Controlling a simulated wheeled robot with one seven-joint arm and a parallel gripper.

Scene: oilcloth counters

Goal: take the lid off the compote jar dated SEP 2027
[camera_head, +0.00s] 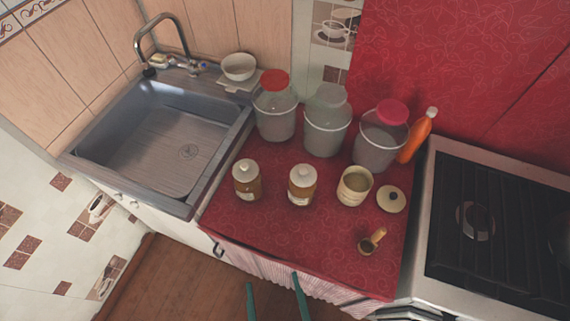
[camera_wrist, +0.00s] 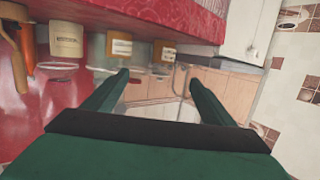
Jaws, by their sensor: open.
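Two amber jars with pale knobbed lids, a left one (camera_head: 247,188) and a middle one (camera_head: 301,193), stand on the red counter. A cream jar (camera_head: 353,195) to their right looks open at the top. A pale lid with a dark knob (camera_head: 390,199) lies beside it. The jars also show along the top of the wrist view, with the cream jar (camera_wrist: 66,42) at left. Their labels are too small to read, so I cannot tell which is dated SEP 2027. My gripper (camera_head: 272,281) is open and empty in front of the counter, apart from the jars. Its green fingers also show in the wrist view (camera_wrist: 159,78).
Three clear buckets (camera_head: 325,130) with lids and an orange bottle (camera_head: 417,137) stand behind the jars. A small brown cup (camera_head: 371,241) is near the front right. A sink (camera_head: 165,140) is left, a stove (camera_head: 495,230) right. The counter's front left is clear.

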